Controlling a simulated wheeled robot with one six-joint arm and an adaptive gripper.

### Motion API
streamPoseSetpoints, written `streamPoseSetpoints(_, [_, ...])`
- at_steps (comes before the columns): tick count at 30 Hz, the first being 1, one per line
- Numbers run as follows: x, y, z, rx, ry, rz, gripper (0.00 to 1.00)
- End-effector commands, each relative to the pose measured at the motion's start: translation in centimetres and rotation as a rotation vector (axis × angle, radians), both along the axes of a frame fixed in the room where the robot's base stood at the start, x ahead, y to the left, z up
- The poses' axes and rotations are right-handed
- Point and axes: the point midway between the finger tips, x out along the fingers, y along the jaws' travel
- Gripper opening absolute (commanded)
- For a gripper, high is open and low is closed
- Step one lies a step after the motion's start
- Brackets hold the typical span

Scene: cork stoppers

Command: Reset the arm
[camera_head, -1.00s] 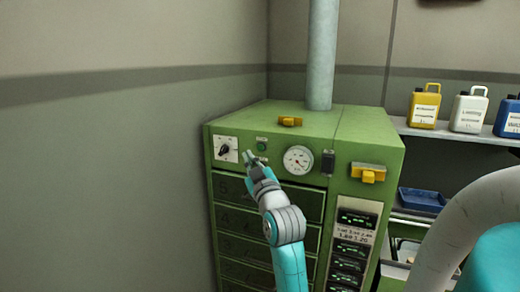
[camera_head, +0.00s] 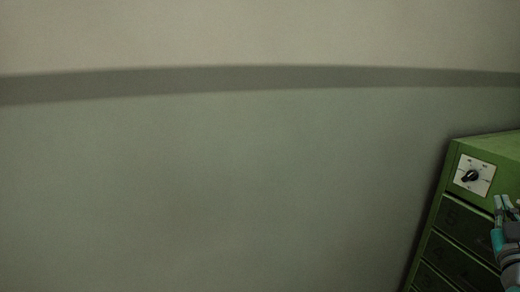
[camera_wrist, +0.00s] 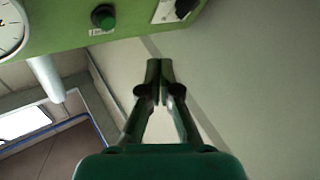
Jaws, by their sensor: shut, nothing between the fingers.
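My gripper (camera_head: 504,202) shows at the right edge of the head view, in front of the green cabinet (camera_head: 452,162), with part of it cut off by the frame. In the wrist view my gripper (camera_wrist: 160,66) is shut, its fingertips together with nothing between them. The fingers point past the cabinet face toward the wall in that view.
The cabinet has a black rotary knob (camera_head: 470,176) on a white plate and dark drawers (camera_head: 464,224). The wrist view shows a round green button (camera_wrist: 103,17) and a gauge (camera_wrist: 10,28). A bare wall (camera_head: 220,180) fills most of the head view.

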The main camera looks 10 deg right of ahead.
Motion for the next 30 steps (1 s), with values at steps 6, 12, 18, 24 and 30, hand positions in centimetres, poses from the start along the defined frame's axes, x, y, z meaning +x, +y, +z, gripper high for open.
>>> streamPoseSetpoints(6, [1.4, 5.2, -7.7, 0.086, 0.016, 0.085, 0.00])
streamPoseSetpoints(12, [1.3, 10.9, -14.4, 0.166, 0.031, 0.167, 0.00])
streamPoseSetpoints(18, [-0.1, 16.8, -20.4, 0.244, 0.055, 0.246, 0.00])
streamPoseSetpoints(24, [-2.8, 22.6, -25.4, 0.317, 0.085, 0.322, 0.00])
streamPoseSetpoints(30, [-6.7, 27.9, -29.4, 0.387, 0.122, 0.396, 0.00])
